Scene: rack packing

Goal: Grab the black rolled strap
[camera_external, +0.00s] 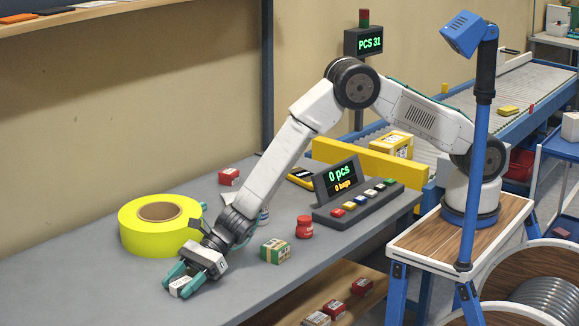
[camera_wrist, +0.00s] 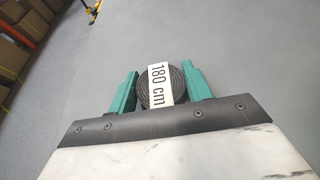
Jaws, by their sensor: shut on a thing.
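The black rolled strap (camera_wrist: 148,88) shows in the wrist view as a dark coil with a white label reading "180 cm". My gripper (camera_wrist: 159,92) has one teal finger on each side of it and is shut on it. In the external view my gripper (camera_external: 184,279) is low at the front left of the grey table, with the strap (camera_external: 181,286) between its fingers. There the strap is small, with its white label facing up. I cannot tell whether it still touches the table.
A large yellow tape roll (camera_external: 140,240) lies just behind my gripper. To the right are a green-and-tan box (camera_external: 275,251), a red jar (camera_external: 305,227) and a counter console (camera_external: 360,205). A red box (camera_external: 229,177) lies farther back. The table's front edge is close.

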